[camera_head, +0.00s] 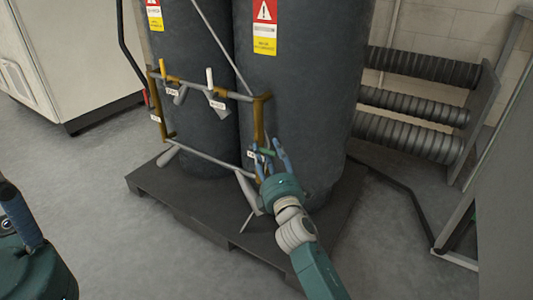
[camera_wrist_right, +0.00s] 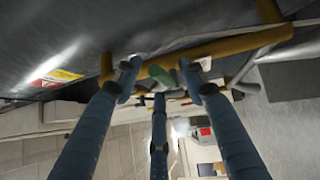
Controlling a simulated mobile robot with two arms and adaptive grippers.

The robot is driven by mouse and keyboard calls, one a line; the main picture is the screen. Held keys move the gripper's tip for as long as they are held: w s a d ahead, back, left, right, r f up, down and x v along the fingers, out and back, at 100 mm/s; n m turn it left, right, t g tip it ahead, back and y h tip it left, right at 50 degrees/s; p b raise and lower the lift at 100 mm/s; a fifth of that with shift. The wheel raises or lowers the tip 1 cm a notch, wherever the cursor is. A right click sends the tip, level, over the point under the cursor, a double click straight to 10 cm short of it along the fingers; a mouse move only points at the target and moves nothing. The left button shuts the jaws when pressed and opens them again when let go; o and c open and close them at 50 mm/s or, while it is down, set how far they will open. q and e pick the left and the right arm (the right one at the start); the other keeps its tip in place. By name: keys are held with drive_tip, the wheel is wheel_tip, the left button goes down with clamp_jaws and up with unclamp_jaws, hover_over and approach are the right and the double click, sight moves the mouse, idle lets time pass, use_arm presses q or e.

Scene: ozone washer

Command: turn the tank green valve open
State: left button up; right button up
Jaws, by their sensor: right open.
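The green valve handle (camera_head: 267,152) sits low on the right side of the pipe frame, in front of the right tank (camera_head: 290,95). In the right wrist view the green handle (camera_wrist_right: 160,75) points toward the camera, beside a yellow-brown pipe (camera_wrist_right: 215,47). My right gripper (camera_head: 268,155) is open, with its blue fingers around the handle. In the wrist view, its fingers (camera_wrist_right: 160,78) lie on either side of the handle, with a third below; contact cannot be told. My left gripper (camera_head: 18,215) shows only partly at the lower left edge, apart from the tanks.
Two dark tanks stand on a dark pallet (camera_head: 190,215). Ribbed black pipes (camera_head: 415,100) are at the right, and a white cabinet (camera_head: 75,50) at the left. Grey floor at the front left is clear.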

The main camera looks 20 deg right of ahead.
drive_tip(key=shift+w+d+r, duration=0.1)
drive_tip(key=shift+w, duration=0.7)
clamp_jaws()
